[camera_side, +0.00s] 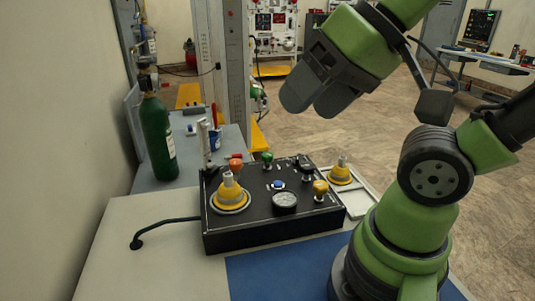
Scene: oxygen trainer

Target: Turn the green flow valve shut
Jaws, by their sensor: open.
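The green flow valve (267,157) is a small green knob at the back edge of the top of a black control box (272,238). The box stands on the bench, and the knob looks upright. My gripper (308,104) hangs above and to the right of the valve, well apart from it. Its two dark, blunt fingers point down and left. It is open, and I see nothing between the fingers. Whether the valve is turned open or shut cannot be told at this size.
The box top also holds an orange knob (236,164), a yellow knob (320,188), a blue button (278,185), a round gauge (285,201) and a yellow-based fitting (230,196). A green cylinder (157,140) stands behind left. A white tray (358,197) lies right of the box.

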